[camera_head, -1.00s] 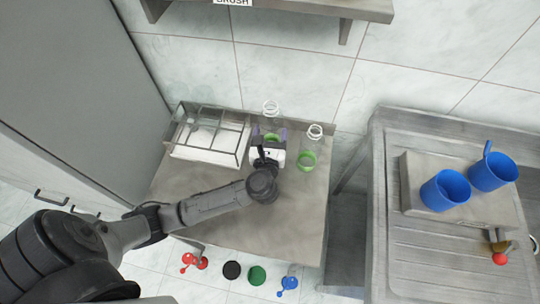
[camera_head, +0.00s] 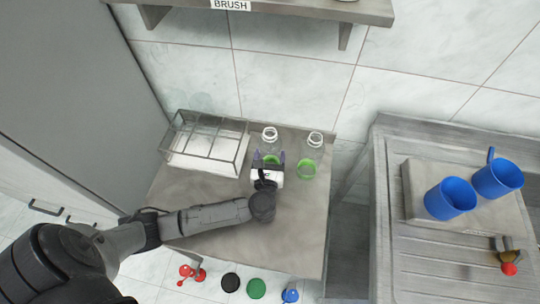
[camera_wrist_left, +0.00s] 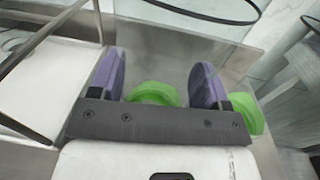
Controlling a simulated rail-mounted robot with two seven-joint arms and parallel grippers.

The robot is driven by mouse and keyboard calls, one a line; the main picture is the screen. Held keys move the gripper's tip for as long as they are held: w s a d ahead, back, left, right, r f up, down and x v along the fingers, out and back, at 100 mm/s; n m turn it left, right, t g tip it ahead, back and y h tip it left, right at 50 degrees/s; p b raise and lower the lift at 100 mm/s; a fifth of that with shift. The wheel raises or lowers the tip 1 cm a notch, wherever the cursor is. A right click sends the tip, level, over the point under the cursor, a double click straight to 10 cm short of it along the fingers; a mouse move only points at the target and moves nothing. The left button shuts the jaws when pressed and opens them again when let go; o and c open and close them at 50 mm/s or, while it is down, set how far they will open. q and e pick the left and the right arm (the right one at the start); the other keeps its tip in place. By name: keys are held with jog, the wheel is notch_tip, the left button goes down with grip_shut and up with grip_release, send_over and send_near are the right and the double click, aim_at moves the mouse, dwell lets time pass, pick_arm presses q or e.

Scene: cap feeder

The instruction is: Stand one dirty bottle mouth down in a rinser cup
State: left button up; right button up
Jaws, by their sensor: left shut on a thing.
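Two clear bottles with green at their lower ends are upright, mouths up, at the back of the steel table. My left gripper (camera_head: 267,164) is shut on the left bottle (camera_head: 270,139). In the left wrist view its purple fingers stand either side of that bottle's green part (camera_wrist_left: 154,94). I cannot tell whether this bottle touches the table. The other bottle (camera_head: 313,150) stands just to its right, and its green part (camera_wrist_left: 247,113) shows beyond the right finger. Two blue cups, a nearer one (camera_head: 450,198) and a farther one (camera_head: 498,178), sit on the raised plate at right. My right gripper is not in view.
A wire-framed rack (camera_head: 240,160) with a white base stands left of the bottles. The steel table (camera_head: 290,230) is bare at its front right. A gap separates it from the ribbed sink counter (camera_head: 430,265). A red-ended fitting (camera_head: 508,268) is at the counter's right.

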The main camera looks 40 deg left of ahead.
pick_arm(q)
jog(key=shift+f, duration=0.1)
jog(key=shift+f, duration=0.15)
jog(key=o, duration=0.9)
